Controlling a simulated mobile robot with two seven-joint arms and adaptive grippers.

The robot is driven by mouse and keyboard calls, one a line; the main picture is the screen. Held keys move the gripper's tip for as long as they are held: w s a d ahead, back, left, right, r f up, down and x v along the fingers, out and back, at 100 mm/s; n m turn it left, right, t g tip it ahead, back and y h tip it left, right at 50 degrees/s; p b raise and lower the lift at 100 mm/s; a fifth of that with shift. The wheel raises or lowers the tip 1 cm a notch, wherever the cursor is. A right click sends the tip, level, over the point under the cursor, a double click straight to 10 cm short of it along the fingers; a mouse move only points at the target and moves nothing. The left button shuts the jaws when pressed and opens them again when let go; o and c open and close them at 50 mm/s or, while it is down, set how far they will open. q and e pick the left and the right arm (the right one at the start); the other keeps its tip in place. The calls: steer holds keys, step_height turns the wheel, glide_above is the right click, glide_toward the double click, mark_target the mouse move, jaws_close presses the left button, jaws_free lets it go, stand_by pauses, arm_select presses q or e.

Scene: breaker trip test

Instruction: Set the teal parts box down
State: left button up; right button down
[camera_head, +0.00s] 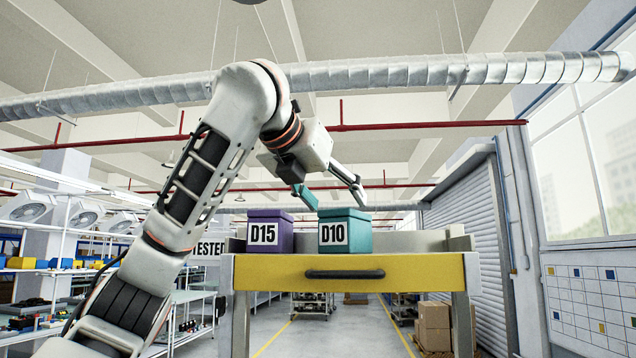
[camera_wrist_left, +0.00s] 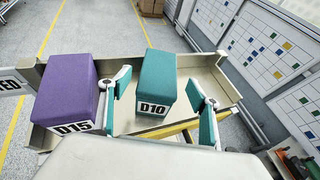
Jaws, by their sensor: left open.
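The teal parts box (camera_head: 343,231), labelled D10, stands upright in the open tray behind a yellow front panel (camera_head: 350,273). Its lower edge is hidden by that panel in the head view. In the left wrist view the teal box (camera_wrist_left: 156,80) sits on the tray floor (camera_wrist_left: 125,118). My left gripper (camera_head: 336,202) is open above the box. In the left wrist view its two fingers (camera_wrist_left: 160,103) stand apart on either side of the box, with gaps visible. The gripper holds nothing. My right gripper is not in view.
A purple box (camera_head: 269,232) labelled D15 stands left of the teal box; my left finger is close to it in the wrist view (camera_wrist_left: 66,88). A raised metal rim (camera_wrist_left: 225,80) edges the tray. A dark handle (camera_head: 344,274) is on the yellow front. Tray floor right of the teal box is clear.

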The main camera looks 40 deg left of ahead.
arm_select(q)
steer(key=b+v, duration=0.1)
steer(key=v, duration=0.6)
steer(key=shift+s, duration=0.3)
steer(key=shift+r, duration=0.15)
